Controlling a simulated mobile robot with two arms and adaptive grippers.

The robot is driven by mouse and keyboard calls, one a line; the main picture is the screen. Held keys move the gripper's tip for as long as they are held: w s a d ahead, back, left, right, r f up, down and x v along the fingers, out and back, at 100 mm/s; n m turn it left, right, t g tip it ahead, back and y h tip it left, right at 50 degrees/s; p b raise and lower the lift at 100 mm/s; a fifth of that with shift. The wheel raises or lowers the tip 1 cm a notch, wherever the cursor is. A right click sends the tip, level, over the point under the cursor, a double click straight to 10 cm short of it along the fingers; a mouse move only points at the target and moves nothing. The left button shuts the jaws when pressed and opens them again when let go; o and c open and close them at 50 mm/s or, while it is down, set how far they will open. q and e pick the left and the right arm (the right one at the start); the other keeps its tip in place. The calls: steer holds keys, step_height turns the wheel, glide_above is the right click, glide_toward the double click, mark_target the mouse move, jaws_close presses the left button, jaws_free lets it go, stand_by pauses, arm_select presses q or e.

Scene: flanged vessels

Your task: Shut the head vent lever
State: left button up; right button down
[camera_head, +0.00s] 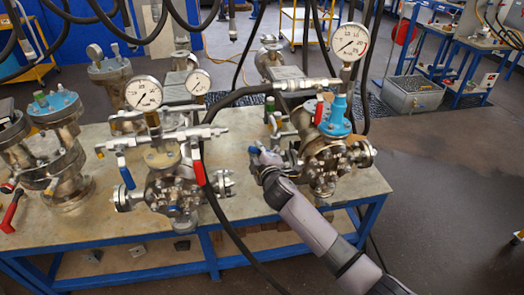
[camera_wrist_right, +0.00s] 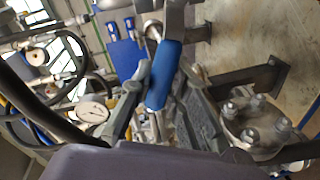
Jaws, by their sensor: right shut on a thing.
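My right gripper (camera_head: 264,155) reaches in from the lower right, at the left side of the right-hand vessel (camera_head: 325,165). In the right wrist view its two grey fingers (camera_wrist_right: 158,88) are shut on a blue lever handle (camera_wrist_right: 163,75), which lies between them. A bit of the blue handle (camera_head: 253,150) shows at the fingertips in the head view. The handle's far end meets a metal fitting (camera_wrist_right: 153,30). The fingers hide part of the handle, and its exact angle is hard to tell in the head view. My left gripper is not in view.
A steel bench (camera_head: 105,235) carries several flanged vessels. A middle vessel (camera_head: 172,190) with blue and red levers stands left of my arm. A black hose (camera_head: 222,215) hangs over the bench front between them. Gauges (camera_head: 350,42) rise above.

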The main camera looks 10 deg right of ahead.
steer(key=shift+a+f+n+h+b, duration=0.15)
steer(key=shift+f+n+h+b, duration=0.1)
steer(key=shift+f+n, duration=0.6)
steer(key=shift+a+f+n+h+b, duration=0.15)
steer(key=shift+f+n+h, duration=0.1)
steer(key=shift+f+n, duration=0.55)
steer(key=shift+r+n, duration=0.15)
steer(key=shift+n, duration=0.1)
steer(key=c, duration=1.5)
jaws_free()
steer(key=s, duration=0.4)
steer(key=s+r, duration=0.1)
steer(key=s, duration=0.3)
steer(key=s+r, duration=0.1)
steer(key=s, duration=0.2)
steer(key=shift+s+d+r, duration=0.2)
steer(key=shift+s, duration=0.2)
